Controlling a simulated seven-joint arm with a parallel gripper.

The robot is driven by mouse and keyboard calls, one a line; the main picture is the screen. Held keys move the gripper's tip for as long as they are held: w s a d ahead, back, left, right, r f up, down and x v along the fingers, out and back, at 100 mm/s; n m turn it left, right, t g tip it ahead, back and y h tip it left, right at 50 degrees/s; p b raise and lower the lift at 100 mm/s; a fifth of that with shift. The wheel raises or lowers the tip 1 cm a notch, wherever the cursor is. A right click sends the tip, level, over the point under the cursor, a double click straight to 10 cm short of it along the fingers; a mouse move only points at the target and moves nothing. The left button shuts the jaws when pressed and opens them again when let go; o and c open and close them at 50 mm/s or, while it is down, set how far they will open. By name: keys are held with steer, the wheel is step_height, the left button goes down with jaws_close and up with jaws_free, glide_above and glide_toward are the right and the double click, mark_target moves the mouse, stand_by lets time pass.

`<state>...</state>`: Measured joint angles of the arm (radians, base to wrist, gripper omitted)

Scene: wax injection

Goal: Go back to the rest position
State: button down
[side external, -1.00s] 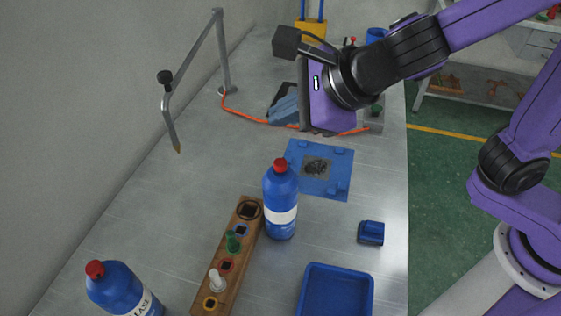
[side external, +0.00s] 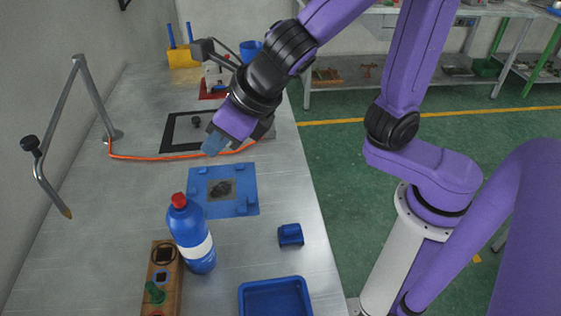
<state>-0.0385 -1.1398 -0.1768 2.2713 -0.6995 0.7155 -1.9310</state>
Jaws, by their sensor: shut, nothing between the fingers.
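My gripper (side external: 211,148) hangs in the air above the metal table (side external: 120,205), at the end of my purple arm. It tilts down and to the left. Its fingers look shut and empty. In the picture it is just above the blue plate (side external: 246,172), which has a dark patch in its middle and small blue blocks at its corners. The gripper appears apart from everything on the table. Part of the black-framed panel (side external: 168,136) behind it is hidden by the gripper.
A blue bottle with a red cap (side external: 192,238) stands beside a wooden holder (side external: 163,285). A small blue block (side external: 290,235) and blue tray (side external: 245,302) lie at the right. A bent metal stand (side external: 62,103) rises at left, with an orange cable (side external: 150,158) on the table.

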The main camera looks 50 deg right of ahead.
steer(key=s+d+f+m+g+h, duration=0.1)
steer(key=s+d+f+m+g, duration=0.2)
steer(key=s+d+m, duration=0.5)
steer(key=s+d+f+m+g+h, duration=0.1)
steer(key=s+d+f+m+g, duration=0.2)
steer(key=s+d+m, duration=0.5)
steer(key=d+m, duration=0.3)
steer(key=m, duration=0.9)
steer(key=shift+s+d+f+g, duration=0.15)
steer(key=shift+d+f+g, duration=0.15)
steer(key=shift+d+f, duration=0.1)
